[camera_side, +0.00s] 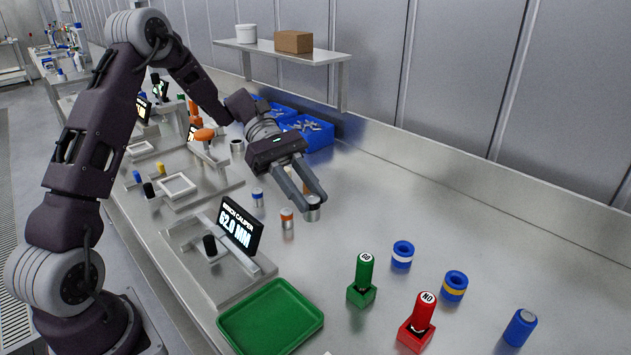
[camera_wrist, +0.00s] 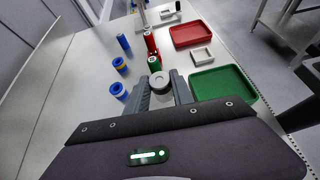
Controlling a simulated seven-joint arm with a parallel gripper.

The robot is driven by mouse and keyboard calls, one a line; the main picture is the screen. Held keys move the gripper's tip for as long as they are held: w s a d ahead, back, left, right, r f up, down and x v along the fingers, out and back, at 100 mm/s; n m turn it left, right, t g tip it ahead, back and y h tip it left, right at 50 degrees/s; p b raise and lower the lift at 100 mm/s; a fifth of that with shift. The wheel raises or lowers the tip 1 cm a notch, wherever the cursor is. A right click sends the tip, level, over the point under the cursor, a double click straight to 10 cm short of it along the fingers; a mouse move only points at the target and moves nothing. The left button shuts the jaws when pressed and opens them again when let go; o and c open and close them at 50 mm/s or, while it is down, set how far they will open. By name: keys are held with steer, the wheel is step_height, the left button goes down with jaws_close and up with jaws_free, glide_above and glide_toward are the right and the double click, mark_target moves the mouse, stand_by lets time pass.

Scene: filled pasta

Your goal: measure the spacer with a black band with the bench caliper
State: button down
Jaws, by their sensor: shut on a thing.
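My gripper (camera_side: 312,200) is shut on a silver spacer (camera_side: 313,214) with a dark band near its top. In the wrist view its round grey top (camera_wrist: 159,79) sits between my fingertips (camera_wrist: 160,88). I cannot tell whether its base touches the bench. The bench caliper (camera_side: 210,262) is left of my gripper in the side view, with a black post and a display (camera_side: 238,228) reading 62.0 MM. Its jaw gap is not clear. A spacer with an orange band (camera_side: 287,219) and one with a blue band (camera_side: 257,198) stand between them.
A green tray (camera_side: 223,322) lies in front of the caliper. A green GO stamp (camera_side: 363,280), a red NO stamp (camera_side: 418,322), blue rings (camera_side: 402,254) and a blue cylinder (camera_side: 520,327) stand to the right. Blue bins (camera_side: 318,140) are behind. A red tray (camera_wrist: 194,35) shows in the wrist view.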

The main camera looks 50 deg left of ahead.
steer(key=s+a+f+m+g+y, duration=0.2)
steer(key=s+a+m+g+y, duration=0.1)
steer(key=s+m+g+y, duration=0.45)
steer(key=s+a+f+m+g+y, duration=0.3)
steer(key=s+m+g+y, duration=0.1)
steer(key=s+m, duration=0.6)
steer(key=w+a+r+m+t+y, duration=0.1)
steer(key=a+r+m+t+y, duration=0.2)
steer(key=a+m+t+y, duration=0.4)
steer(key=w+a+r+m+t+y, duration=0.25)
steer(key=a+m+y, duration=0.35)
steer(key=a+m, duration=0.3)
steer(key=shift+n+h, duration=0.25)
steer(key=shift+n, duration=0.2)
steer(key=f, duration=1.1)
steer(key=shift+s+a+f, duration=0.15)
steer(key=shift+s+a, duration=0.1)
steer(key=shift+s, duration=0.1)
steer(key=shift+f, duration=0.5)
steer(key=c, duration=1)
jaws_free()
steer(key=shift+d, duration=0.1)
